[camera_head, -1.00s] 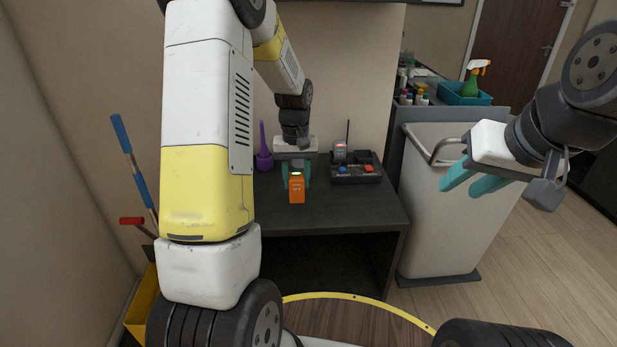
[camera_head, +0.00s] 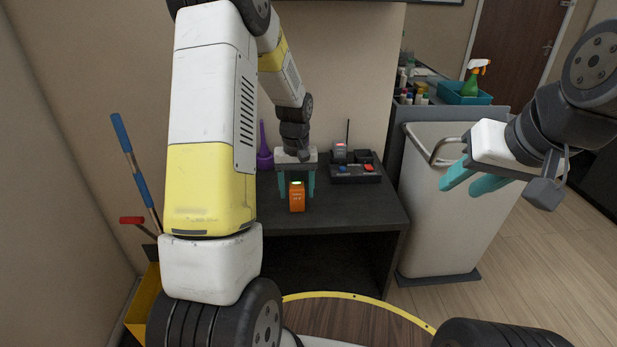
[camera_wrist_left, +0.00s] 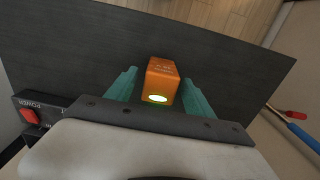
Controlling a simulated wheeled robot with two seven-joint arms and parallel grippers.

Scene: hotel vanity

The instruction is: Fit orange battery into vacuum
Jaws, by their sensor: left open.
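The orange battery (camera_head: 297,198) stands upright on the dark vanity top, with a lit indicator on its top face. In the left wrist view the battery (camera_wrist_left: 162,80) is between two teal fingers, with gaps on both sides. My left gripper (camera_head: 297,190) is open around it. My right gripper (camera_head: 473,182) is open and empty in front of the pale bin, away from the battery. I cannot make out a vacuum in these frames.
A black control box (camera_head: 356,172) with blue and red buttons sits right of the battery. A purple bottle-like object (camera_head: 264,158) is behind left. A pale bin (camera_head: 450,220) stands right of the vanity (camera_head: 355,210).

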